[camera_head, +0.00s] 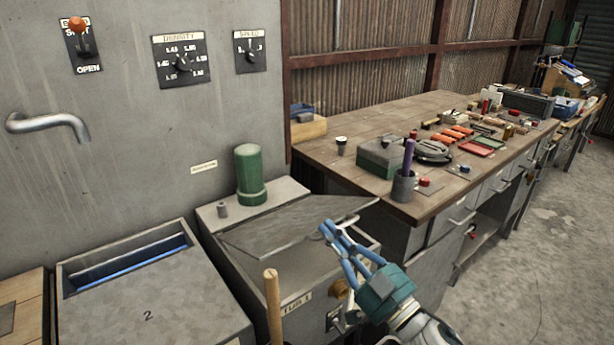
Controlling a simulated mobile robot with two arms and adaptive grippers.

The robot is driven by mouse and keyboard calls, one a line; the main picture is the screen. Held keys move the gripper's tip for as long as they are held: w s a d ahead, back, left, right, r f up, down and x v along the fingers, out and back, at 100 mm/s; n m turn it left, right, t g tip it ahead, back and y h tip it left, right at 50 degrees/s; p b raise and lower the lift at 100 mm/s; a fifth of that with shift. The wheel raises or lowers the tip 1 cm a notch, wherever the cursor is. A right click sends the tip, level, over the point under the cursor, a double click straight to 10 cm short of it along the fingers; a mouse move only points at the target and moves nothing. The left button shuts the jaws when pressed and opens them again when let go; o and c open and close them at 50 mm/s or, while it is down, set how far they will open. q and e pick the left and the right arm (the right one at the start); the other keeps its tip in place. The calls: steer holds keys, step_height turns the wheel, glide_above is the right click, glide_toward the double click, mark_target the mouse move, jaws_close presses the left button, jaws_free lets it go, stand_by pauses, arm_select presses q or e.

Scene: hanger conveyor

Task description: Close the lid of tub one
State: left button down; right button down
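Tub one (294,303) is a grey metal box marked "TUB 1" below the middle of the camera_head view. Its flat grey lid (285,228) stands partly raised and tilted, with a gap below its near edge. My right gripper (328,230) comes in from the lower right, with its blue fingers at the lid's near right edge. The fingertips lie close together by a small pale handle-like part. I cannot tell whether they grip it, and the lid and fingers overlap there. My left gripper is not in view.
A grey tub marked 2 (150,300) with a slot stands at left. A green cylinder (249,175) stands behind the lid. A wooden handle (272,305) rises in front of tub one. A workbench (375,118) with tools is at right; floor beyond it is clear.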

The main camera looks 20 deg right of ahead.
step_height(320, 180, up, 4)
steer(key=w+p, duration=0.1)
steer(key=p, duration=0.4)
steer(key=s+d+g+h+p, duration=0.1)
steer(key=s+d+g+p, duration=0.2)
steer(key=s+p, duration=0.4)
steer(key=w+f+p, duration=0.1)
steer(key=w, duration=0.1)
steer(key=w+a+f+p, duration=0.1)
steer(key=w, duration=0.2)
steer(key=w+a+p, duration=0.1)
steer(key=w, duration=0.2)
steer(key=shift+a+f, duration=0.25)
steer(key=shift+f, duration=0.15)
steer(key=shift+s+d+f, duration=0.15)
steer(key=shift+s+f, duration=0.25)
steer(key=shift+s, duration=0.15)
